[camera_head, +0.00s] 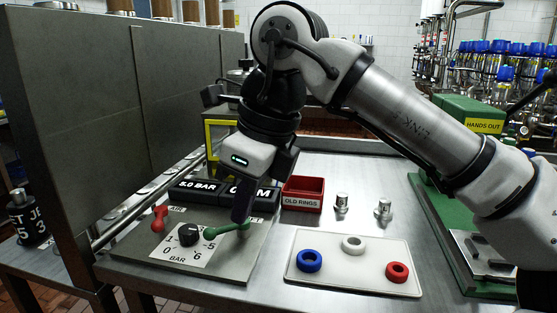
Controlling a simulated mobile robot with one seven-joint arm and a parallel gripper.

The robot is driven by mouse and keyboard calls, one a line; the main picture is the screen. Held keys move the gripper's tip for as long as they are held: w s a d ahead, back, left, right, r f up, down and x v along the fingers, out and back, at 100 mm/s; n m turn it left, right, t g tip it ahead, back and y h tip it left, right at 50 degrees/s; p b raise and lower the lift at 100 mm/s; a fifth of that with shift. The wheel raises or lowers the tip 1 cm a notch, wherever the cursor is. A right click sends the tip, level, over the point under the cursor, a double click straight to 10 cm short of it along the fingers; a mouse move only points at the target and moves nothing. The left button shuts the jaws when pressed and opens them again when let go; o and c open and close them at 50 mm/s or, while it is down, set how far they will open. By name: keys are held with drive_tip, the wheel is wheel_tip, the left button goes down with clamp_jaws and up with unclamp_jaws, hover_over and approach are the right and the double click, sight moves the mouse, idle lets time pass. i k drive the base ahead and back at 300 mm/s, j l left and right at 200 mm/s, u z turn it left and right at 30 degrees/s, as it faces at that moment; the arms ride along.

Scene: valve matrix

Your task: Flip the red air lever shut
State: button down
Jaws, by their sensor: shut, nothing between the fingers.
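The red air lever (159,217) stands at the left of the grey control panel (225,262), beside the label AIR. A black knob (188,234) on a 0 to 6 BAR dial sits right of it. A green lever (226,229) lies right of the knob, pointing right. My gripper (241,216) is shut and empty, pointing down over the right end of the green lever. I cannot tell whether it touches that lever. The red lever is clear of my gripper, to its left.
Displays (196,190), one reading 6.0 BAR, stand behind the levers. A red OLD RINGS bin (302,203) and two metal fittings are behind a white tray (346,285) with blue, white and red rings. A tall grey panel (75,110) rises at left. A green HANDS OUT machine (470,112) stands right.

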sight(160, 211)
drive_tip(key=k, duration=0.85)
